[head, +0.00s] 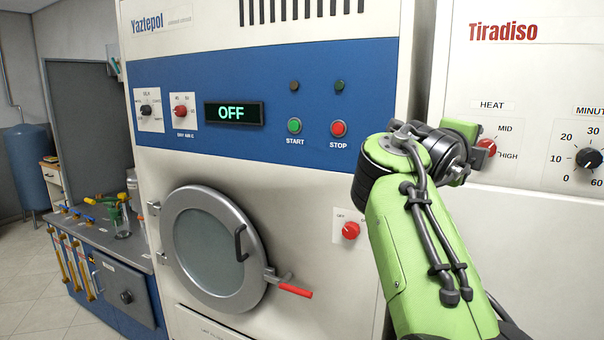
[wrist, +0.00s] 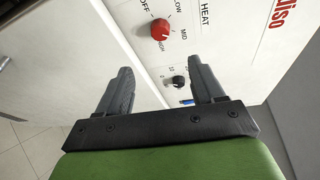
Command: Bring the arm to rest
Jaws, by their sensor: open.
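My gripper (wrist: 163,88) shows in the wrist view with its two dark fingers spread apart and nothing between them. It faces the white Tiradiso machine (wrist: 150,75), whose red heat knob (wrist: 161,29) and black minutes knob (wrist: 178,81) lie beyond the fingers. I cannot tell the exact gap to the panel. In the head view my green arm rises at the right, in front of the two machines, and its end hides part of the heat dial (head: 487,147). The fingers are hidden there.
The Yaztepol machine (head: 300,190) stands left of my arm, its display (head: 235,114) reading OFF. Its round door (head: 213,248) is shut, with a red handle (head: 294,290) sticking out. A workbench (head: 110,252) with bottles stands at the left. Tiled floor (head: 30,275) is clear there.

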